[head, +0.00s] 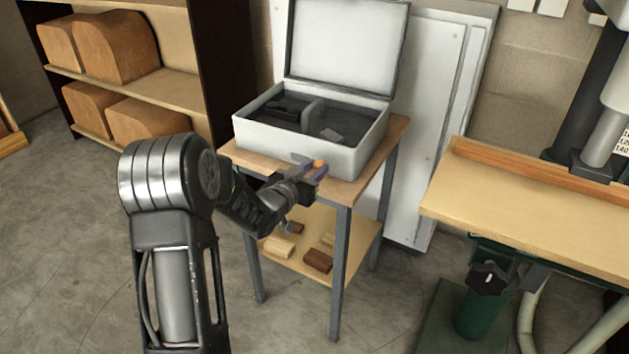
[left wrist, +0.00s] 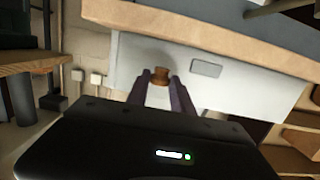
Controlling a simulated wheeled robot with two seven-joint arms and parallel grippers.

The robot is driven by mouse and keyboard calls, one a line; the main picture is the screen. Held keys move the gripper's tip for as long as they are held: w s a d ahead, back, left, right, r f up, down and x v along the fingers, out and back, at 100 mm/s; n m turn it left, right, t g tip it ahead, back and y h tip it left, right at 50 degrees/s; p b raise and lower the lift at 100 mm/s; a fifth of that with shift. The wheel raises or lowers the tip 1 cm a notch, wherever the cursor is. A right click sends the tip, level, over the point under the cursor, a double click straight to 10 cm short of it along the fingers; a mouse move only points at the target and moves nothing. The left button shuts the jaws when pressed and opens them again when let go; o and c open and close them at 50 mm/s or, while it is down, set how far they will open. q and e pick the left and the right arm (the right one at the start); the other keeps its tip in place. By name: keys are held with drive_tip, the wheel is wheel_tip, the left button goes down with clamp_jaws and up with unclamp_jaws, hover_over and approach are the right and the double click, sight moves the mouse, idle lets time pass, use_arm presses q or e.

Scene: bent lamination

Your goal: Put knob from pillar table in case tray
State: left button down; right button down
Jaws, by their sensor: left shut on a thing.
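My left gripper (head: 314,171) is shut on a small orange-brown knob (head: 319,163). It holds the knob in front of the open case, near the front edge of the small table. In the left wrist view the knob (left wrist: 160,75) sits between the fingertips (left wrist: 160,82), with the case's pale front wall behind it. The grey case (head: 360,160) stands on the small table (head: 393,136) with its lid up. Its dark tray (head: 335,117) is split by a divider and holds a dark item at left and a small grey item at right. My right gripper is not in view.
Wooden blocks (head: 318,260) lie on the small table's lower shelf. A drill press table (head: 535,205) with a wooden fence stands at right. A shelf with brown wooden forms (head: 115,47) is at back left. A white panel (head: 440,90) leans behind the case.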

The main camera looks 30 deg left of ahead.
use_arm(q)
drive_tip(key=shift+f, duration=1.95)
drive_tip(key=shift+f, duration=0.15)
drive_tip(key=c, duration=1.1)
unclamp_jaws()
drive_tip(key=s, duration=0.4)
drive_tip(key=s+r, duration=0.1)
drive_tip(key=s, duration=0.3)
drive_tip(key=s+r+b, duration=0.1)
drive_tip(key=s, duration=0.3)
drive_tip(key=shift+d, duration=0.15)
drive_tip(key=shift+w, duration=0.1)
